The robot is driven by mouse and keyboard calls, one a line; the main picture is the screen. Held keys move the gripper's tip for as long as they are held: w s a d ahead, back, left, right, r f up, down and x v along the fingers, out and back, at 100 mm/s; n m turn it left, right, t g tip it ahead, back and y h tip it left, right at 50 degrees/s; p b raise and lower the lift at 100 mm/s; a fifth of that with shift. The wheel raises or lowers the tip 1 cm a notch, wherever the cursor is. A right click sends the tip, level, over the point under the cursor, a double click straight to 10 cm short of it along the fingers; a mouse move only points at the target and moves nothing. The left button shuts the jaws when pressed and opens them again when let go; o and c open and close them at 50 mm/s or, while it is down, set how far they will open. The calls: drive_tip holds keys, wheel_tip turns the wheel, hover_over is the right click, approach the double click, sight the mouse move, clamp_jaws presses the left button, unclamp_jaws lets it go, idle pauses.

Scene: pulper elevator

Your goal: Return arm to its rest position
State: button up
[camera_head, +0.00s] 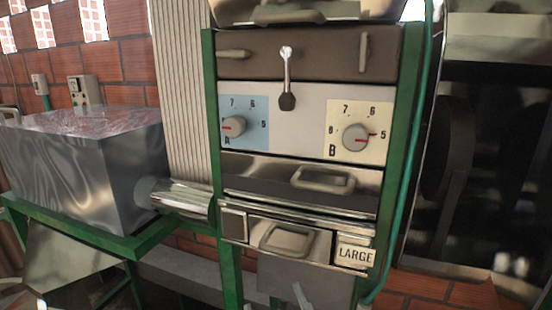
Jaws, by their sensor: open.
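No part that I can clearly tell as my gripper or arm shows in the head view. A small pale shape at the bottom edge, below the lower drawer, is too cut off to identify. In front of me is a green-framed machine (210,120) with a control panel (300,103). A lever with a dark knob (287,97) hangs down at the top of the panel. Dial A (234,127) is on a blue plate and dial B (355,137) on a cream plate.
Below the panel are an upper drawer handle (322,180), a lower handle (284,240) and a "LARGE" label (355,254). A metal box (80,165) stands at left, with a metal cylinder (180,198) beside it. A green hose (408,170) runs down the right side.

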drive_tip(key=s+d+f+m+g+h, duration=0.2)
drive_tip(key=s+d+f, duration=0.4)
drive_tip(key=s, duration=0.4)
drive_tip(key=s+d+f+m+g+h, duration=0.1)
drive_tip(key=s+d+f+m+h, duration=0.2)
drive_tip(key=s+d+f, duration=0.3)
drive_tip(key=s+d+f+m+g+h, duration=0.2)
drive_tip(key=s+d+f, duration=0.4)
drive_tip(key=s, duration=0.7)
drive_tip(key=shift+s+d+m+g, duration=0.35)
drive_tip(key=shift+d+m, duration=0.25)
drive_tip(key=shift+d, duration=0.2)
